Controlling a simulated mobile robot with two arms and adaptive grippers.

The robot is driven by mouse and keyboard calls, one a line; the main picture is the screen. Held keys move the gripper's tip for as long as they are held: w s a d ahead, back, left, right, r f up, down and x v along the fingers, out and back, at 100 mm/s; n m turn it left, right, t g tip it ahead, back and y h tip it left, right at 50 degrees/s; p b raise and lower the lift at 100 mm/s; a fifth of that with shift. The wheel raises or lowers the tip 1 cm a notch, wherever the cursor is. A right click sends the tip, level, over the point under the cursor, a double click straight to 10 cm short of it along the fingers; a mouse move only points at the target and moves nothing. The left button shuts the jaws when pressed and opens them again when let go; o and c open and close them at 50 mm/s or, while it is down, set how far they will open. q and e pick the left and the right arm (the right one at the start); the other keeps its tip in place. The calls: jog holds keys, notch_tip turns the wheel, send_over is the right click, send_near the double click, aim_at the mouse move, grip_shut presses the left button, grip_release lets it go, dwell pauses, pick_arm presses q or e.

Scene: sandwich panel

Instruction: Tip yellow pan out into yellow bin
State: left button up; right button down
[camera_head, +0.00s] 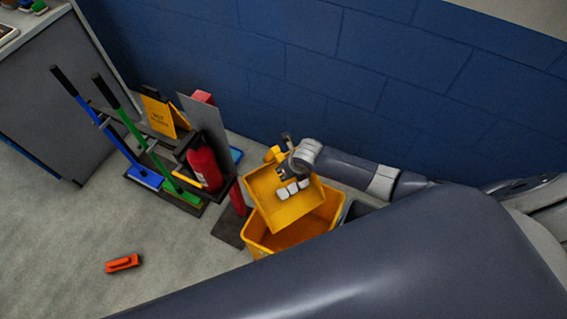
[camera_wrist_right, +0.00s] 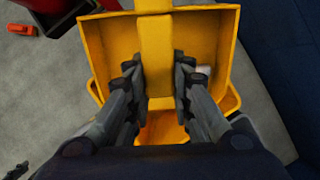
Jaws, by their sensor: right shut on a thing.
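The yellow pan (camera_head: 287,212) is held over the yellow bin (camera_head: 308,232) in the head view, with its inside facing the camera. My right gripper (camera_head: 287,166) is at the pan's upper edge. In the right wrist view, the gripper's fingers (camera_wrist_right: 158,85) are shut on the pan's yellow handle (camera_wrist_right: 156,50). The pan (camera_wrist_right: 205,40) hides much of the bin (camera_wrist_right: 232,100) there. I cannot tell whether the pan touches the bin's rim. My left gripper is out of view.
A red fire extinguisher (camera_head: 204,164) and a yellow sign (camera_head: 160,115) stand left of the bin. Blue and green long-handled tools (camera_head: 128,150) stand farther left. An orange-red brush-like object (camera_head: 122,263) lies on the open floor. A blue wall (camera_head: 400,90) is behind.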

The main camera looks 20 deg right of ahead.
jog(key=shift+s+d, duration=0.1)
jog(key=shift+s, duration=0.3)
jog(key=s+d+f+t+y+b, duration=0.1)
jog(key=s+d+t+b, duration=0.1)
jog(key=s+t+b, duration=0.5)
jog(key=shift+s+d+f+b, duration=0.15)
jog(key=shift+s+d+b, duration=0.25)
jog(key=shift+s+b, duration=2.9)
jog(key=shift+s+p, duration=0.45)
jog(key=shift+s, duration=0.05)
